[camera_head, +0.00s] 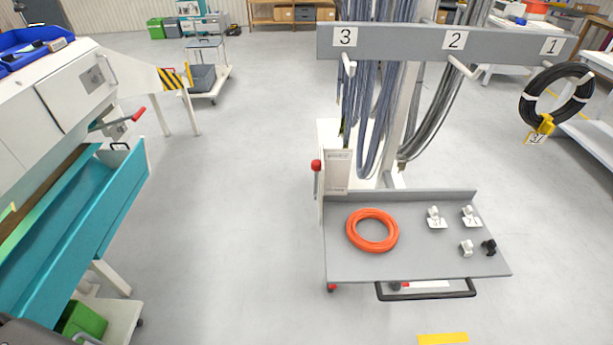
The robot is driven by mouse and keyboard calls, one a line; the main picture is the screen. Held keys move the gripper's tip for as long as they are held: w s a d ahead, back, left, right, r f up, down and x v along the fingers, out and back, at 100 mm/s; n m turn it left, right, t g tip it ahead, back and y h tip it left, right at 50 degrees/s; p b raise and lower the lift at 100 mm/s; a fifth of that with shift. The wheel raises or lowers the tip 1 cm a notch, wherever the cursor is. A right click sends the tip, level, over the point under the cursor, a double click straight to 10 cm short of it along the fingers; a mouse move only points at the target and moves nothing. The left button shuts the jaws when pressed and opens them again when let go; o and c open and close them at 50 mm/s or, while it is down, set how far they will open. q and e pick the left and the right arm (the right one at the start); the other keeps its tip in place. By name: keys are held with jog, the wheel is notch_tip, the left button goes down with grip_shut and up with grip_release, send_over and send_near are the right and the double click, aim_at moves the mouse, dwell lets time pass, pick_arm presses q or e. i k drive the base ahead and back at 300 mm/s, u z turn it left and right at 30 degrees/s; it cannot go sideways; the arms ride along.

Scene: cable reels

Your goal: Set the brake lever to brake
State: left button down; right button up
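A lever with a red ball knob (316,165) stands at the left side of a grey cart, in the middle of the view. Its thin rod points up, with the knob at the top. A pale box (338,172) with a small label stands right beside it; the label is too small to read. Another lever with a red grip (138,114) sticks out from the white machine at the left, tilted up to the right. I cannot tell from any marking which position is brake. Neither of my grippers is in view.
The cart's grey tray (350,268) holds an orange cable coil (372,231) and several small clips. Grey cables hang from a numbered rail (400,42); a black coil (557,94) hangs at its right end. Open floor lies between the cart and the teal trough (85,225).

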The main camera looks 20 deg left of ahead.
aim_at(316, 163)
jog(key=z, duration=0.45)
jog(key=k, duration=0.6)
jog(key=z, duration=0.85)
jog(key=i, duration=0.9)
jog(key=u, duration=0.85)
jog(key=i, duration=0.8)
jog(key=u, duration=0.85)
